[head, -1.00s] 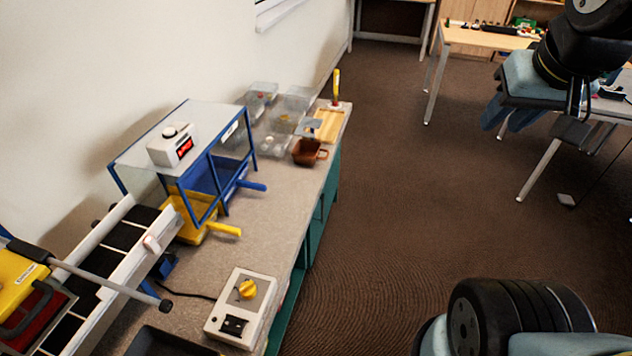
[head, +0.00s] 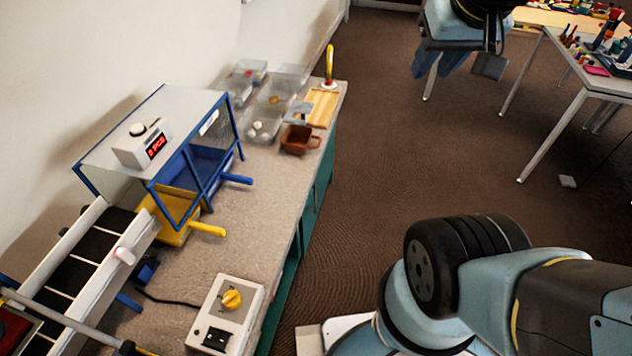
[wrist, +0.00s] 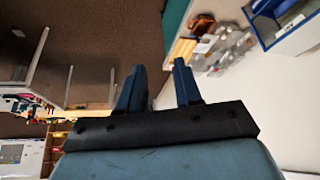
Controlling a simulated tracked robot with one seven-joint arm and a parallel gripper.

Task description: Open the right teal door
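The teal cabinet front (head: 322,182) is under the long counter and is seen at a steep angle from above. Its separate doors and handles are hard to make out, and no door looks swung open. A teal strip (wrist: 176,20) also shows at the top of the wrist view. My gripper (head: 441,66) is at the top of the head view, out over the carpet and apart from the cabinet. In the wrist view my gripper (wrist: 160,70) has its two blue fingers spread with nothing between them.
The counter (head: 262,195) holds a blue-framed machine (head: 130,125), a control box (head: 226,315) with a yellow knob, clear bins (head: 265,123) and a brown cup (head: 298,140). White-legged tables (head: 548,140) stand at the right. The carpet (head: 400,165) between is clear.

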